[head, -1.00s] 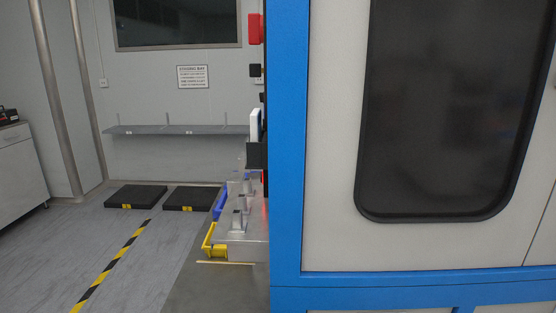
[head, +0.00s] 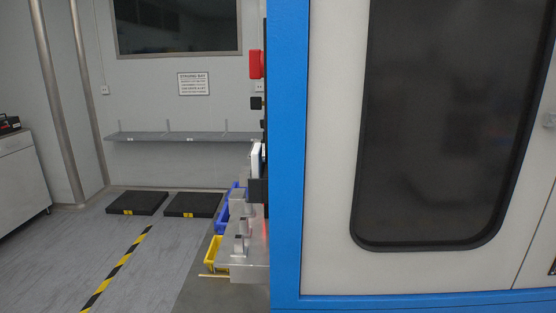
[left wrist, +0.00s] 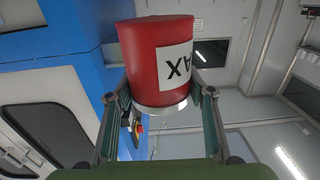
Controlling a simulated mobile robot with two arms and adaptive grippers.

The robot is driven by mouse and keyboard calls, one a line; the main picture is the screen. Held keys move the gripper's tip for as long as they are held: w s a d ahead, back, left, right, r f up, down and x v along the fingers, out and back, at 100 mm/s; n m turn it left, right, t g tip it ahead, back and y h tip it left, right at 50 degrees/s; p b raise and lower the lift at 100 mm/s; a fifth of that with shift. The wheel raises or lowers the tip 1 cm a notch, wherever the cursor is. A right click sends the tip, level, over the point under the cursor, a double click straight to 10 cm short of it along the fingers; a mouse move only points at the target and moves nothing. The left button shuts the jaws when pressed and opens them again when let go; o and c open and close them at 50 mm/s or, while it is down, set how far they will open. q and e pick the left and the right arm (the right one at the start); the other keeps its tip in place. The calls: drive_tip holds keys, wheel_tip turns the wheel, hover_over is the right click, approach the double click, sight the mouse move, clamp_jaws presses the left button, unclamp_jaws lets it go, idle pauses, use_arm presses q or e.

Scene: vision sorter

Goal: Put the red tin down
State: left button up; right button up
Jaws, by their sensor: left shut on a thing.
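The red tin (left wrist: 155,60) has a white label with dark letters and a pale rim at its near end. It shows large in the left wrist view, held between the fingers of my left gripper (left wrist: 160,92). Neither the tin nor a gripper shows in the head view. My right gripper is in neither view.
A blue and white machine (head: 325,220) with a dark window fills the right of the head view. Beside it are a yellow bin (head: 215,266) and a blue bin (head: 222,222). Behind are two black platforms (head: 138,202) and a wall shelf (head: 185,137). Floor lies clear at left.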

use_arm(q)
drive_tip(key=shift+s, duration=0.75)
